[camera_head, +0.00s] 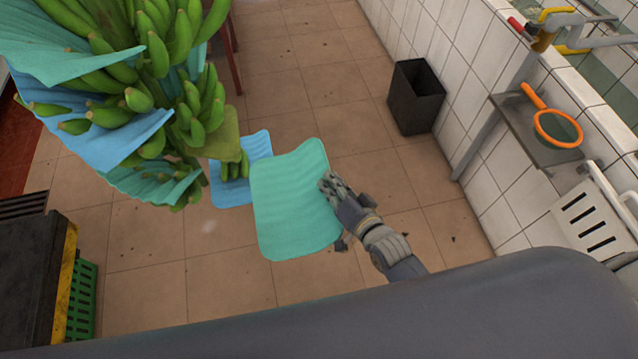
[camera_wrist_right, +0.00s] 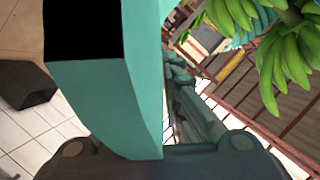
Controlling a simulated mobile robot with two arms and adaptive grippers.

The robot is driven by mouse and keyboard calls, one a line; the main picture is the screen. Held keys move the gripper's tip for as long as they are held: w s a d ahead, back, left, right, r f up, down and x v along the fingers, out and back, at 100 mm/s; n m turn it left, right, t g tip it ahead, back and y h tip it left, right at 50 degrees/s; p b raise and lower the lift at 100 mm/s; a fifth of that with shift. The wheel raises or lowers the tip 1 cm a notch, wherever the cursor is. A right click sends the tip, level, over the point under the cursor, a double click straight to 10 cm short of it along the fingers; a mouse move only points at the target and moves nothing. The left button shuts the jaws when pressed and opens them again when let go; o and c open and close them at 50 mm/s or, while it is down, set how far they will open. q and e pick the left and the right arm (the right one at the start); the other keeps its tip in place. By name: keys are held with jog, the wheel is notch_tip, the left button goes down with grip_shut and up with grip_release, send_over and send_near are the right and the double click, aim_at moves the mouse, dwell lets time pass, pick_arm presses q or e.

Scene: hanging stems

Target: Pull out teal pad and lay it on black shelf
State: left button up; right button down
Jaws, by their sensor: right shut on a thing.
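The teal pad (camera_head: 292,205) is a ribbed sheet in the head view, just right of the hanging green banana bunch (camera_head: 160,65). My right gripper (camera_head: 333,188) is shut on its right edge. The pad overlaps a blue pad in the picture; I cannot tell whether they touch. In the right wrist view the teal pad (camera_wrist_right: 146,95) rises close in front of the gripper and hides much of the scene. A dark shelf (camera_head: 508,112) is on the tiled wall at right, holding an orange-rimmed round tool (camera_head: 558,128). My left gripper is not in view.
Other teal and blue pads (camera_head: 236,180) remain among the bananas. A black bin (camera_head: 416,96) stands by the wall. A dark box-like unit with a yellow edge (camera_head: 35,265) and a green crate (camera_head: 82,300) stand at lower left. A white slatted rack (camera_head: 592,215) is at right. Tiled floor lies between.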

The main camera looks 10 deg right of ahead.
jog(key=d, duration=0.9)
jog(key=shift+w+d, duration=0.15)
jog(key=shift+d, duration=0.15)
dwell(0.3)
jog(key=w+d+r+b, duration=0.2)
jog(key=w+r+b, duration=0.1)
jog(key=b, duration=0.5)
jog(key=s+a+r+n+g+y+b, duration=0.4)
jog(key=s+r+n+y, duration=0.3)
jog(key=s, duration=0.3)
jog(key=shift+a+r+g+b, duration=0.25)
jog(key=shift+r+g+b, duration=0.3)
jog(key=shift+g+b, duration=0.15)
jog(key=shift+s+y, duration=0.15)
jog(key=shift+y, duration=0.15)
